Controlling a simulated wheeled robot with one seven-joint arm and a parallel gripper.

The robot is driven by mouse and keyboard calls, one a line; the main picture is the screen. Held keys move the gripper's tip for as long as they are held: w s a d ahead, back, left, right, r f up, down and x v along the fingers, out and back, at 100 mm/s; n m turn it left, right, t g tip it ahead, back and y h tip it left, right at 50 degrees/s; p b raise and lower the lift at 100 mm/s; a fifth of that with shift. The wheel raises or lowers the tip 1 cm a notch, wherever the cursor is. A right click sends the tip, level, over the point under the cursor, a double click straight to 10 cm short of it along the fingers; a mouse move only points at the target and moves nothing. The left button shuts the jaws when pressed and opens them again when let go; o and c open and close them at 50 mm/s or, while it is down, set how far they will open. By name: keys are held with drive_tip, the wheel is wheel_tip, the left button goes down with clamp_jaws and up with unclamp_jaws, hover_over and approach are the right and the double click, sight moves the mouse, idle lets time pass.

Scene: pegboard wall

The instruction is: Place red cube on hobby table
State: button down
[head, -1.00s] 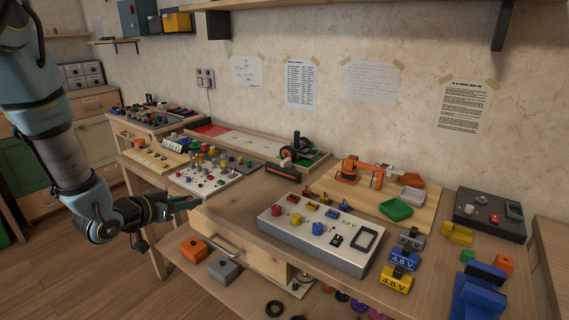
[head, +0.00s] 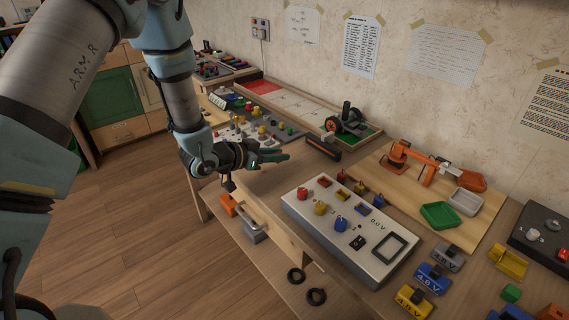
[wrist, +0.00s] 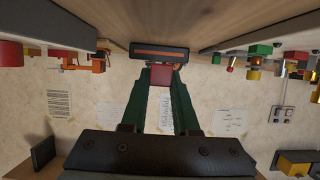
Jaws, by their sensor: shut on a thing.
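The red cube (wrist: 161,76) is between the fingertips of my gripper (wrist: 161,84) in the wrist view. My gripper also shows in the head view (head: 278,156), with its green fingers pointing right over the hobby table (head: 318,172), just behind the grey control panel. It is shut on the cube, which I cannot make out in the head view. In the wrist view, which looks upside down, the wooden tabletop (wrist: 150,18) fills the top of the picture.
The grey control panel (head: 350,226) stands to the right of my gripper. A black and orange bar (head: 323,146) lies beyond it. A board with knobs (head: 250,133) is behind, and an orange toy arm (head: 430,163) stands farther right.

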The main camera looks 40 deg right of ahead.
sight(276, 175)
drive_tip(key=shift+f+p, duration=0.4)
drive_tip(key=shift+f, duration=1.95)
drive_tip(key=shift+f, duration=0.2)
drive_tip(key=c, duration=0.7)
unclamp_jaws()
drive_tip(key=shift+r, duration=0.15)
drive_tip(key=shift+a+r, duration=0.1)
drive_tip(key=shift+a, duration=0.1)
drive_tip(key=b+v, duration=0.2)
drive_tip(key=v, duration=0.9)
drive_tip(key=shift+a+r, duration=0.1)
drive_tip(key=shift+a, duration=0.25)
